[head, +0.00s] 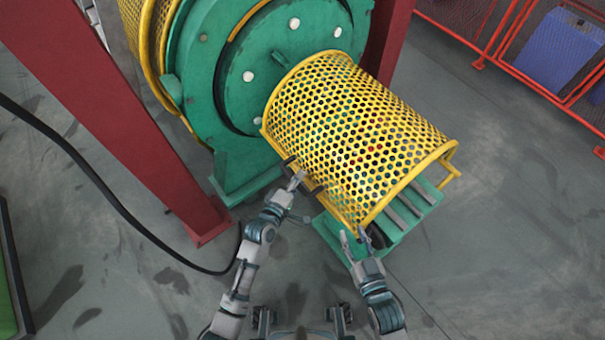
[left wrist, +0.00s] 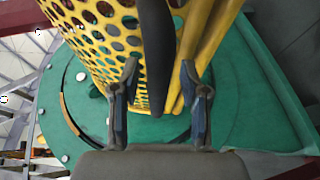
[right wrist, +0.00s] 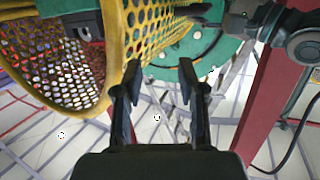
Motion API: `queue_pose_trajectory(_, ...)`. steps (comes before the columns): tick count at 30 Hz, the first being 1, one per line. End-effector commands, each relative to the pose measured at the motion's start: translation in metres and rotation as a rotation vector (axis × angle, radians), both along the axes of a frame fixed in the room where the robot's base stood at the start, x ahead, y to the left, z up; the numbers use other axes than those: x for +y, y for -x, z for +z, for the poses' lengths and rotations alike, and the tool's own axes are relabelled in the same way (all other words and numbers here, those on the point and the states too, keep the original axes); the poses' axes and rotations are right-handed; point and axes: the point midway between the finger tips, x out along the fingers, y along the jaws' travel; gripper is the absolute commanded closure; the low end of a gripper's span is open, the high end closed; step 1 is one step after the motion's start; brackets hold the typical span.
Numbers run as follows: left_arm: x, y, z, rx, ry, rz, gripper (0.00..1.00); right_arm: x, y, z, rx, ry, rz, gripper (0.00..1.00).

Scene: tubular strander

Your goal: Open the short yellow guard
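The short yellow guard (head: 350,130) is a perforated half-cylinder, lying closed over the green machine's end. A dark handle (head: 315,192) sits on its lower left edge. My left gripper (head: 297,181) is at this handle. In the left wrist view the handle (left wrist: 156,60) runs between the spread fingers (left wrist: 160,115) of my left gripper, with gaps on both sides. My right gripper (head: 353,240) is open and empty near the guard's lower front corner. In the right wrist view the guard's yellow rim (right wrist: 118,60) is just beyond the left finger.
The green round housing (head: 235,75) is behind the guard, and a green base (head: 385,225) is below it. A red post (head: 110,110) stands at the left. A black cable (head: 110,195) runs across the floor. Grey floor at the right is clear up to an orange mesh fence (head: 500,50).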

Motion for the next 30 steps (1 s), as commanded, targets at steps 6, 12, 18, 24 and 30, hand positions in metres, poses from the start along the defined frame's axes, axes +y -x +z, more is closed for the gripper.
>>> queue_pose_trajectory(6,0.003,-0.001,0.001,-0.003,0.004,0.001,0.57,0.004,-0.001,0.003,-0.009,-0.001,0.000,0.60)
queue_pose_trajectory(12,-0.002,-0.001,0.001,-0.002,-0.003,0.000,0.89,-0.002,-0.002,0.001,-0.007,-0.007,-0.001,0.60)
queue_pose_trajectory(18,-0.006,0.000,-0.001,0.002,-0.005,-0.003,1.00,-0.002,-0.002,0.001,-0.007,-0.008,-0.001,0.60)
queue_pose_trajectory(24,-0.007,0.001,-0.002,0.006,-0.002,-0.007,1.00,-0.002,-0.002,0.001,-0.007,-0.007,-0.001,0.60)
queue_pose_trajectory(30,-0.007,0.001,-0.001,0.009,-0.005,-0.008,1.00,-0.001,-0.002,0.001,0.000,-0.004,0.000,0.60)
